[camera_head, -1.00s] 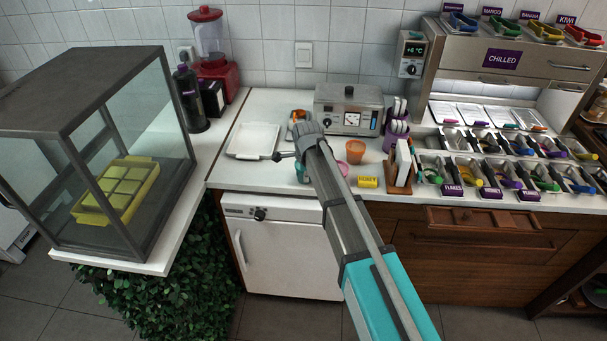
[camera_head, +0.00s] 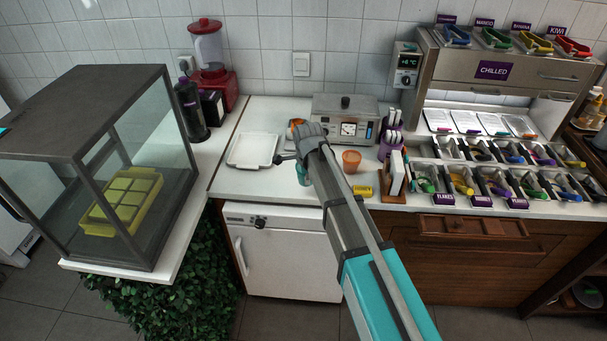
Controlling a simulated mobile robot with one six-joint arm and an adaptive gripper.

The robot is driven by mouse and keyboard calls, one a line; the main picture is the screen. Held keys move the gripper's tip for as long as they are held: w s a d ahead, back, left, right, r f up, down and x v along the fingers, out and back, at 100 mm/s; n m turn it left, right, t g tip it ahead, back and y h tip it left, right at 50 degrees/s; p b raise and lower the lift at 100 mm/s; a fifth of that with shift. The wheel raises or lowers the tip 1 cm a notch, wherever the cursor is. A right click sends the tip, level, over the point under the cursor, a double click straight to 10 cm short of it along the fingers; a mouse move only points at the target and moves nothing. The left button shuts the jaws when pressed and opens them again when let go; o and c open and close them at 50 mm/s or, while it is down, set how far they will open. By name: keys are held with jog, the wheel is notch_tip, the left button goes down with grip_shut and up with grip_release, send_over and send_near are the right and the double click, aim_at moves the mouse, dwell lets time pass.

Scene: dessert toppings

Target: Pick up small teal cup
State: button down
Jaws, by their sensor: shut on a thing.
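The small teal cup (camera_head: 302,174) shows in part at the left side of my gripper, over the white counter. My gripper (camera_head: 300,165) is at the end of my arm and is shut on the teal cup. The wrist and arm hide much of the cup and the fingers. I cannot tell how far the cup is above the counter.
A steel machine (camera_head: 330,106) stands behind. A wooden holder (camera_head: 393,193) is farther right.

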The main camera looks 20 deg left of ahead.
jog(key=s+d+r+p, duration=0.6)
jog(key=s+d, duration=0.1)
jog(key=s, duration=0.1)
jog(key=shift+s+d+r, duration=0.15)
jog(key=shift+s+r, duration=0.2)
jog(key=shift+r, duration=0.05)
jog(key=shift+w, duration=0.1)
dwell(0.7)
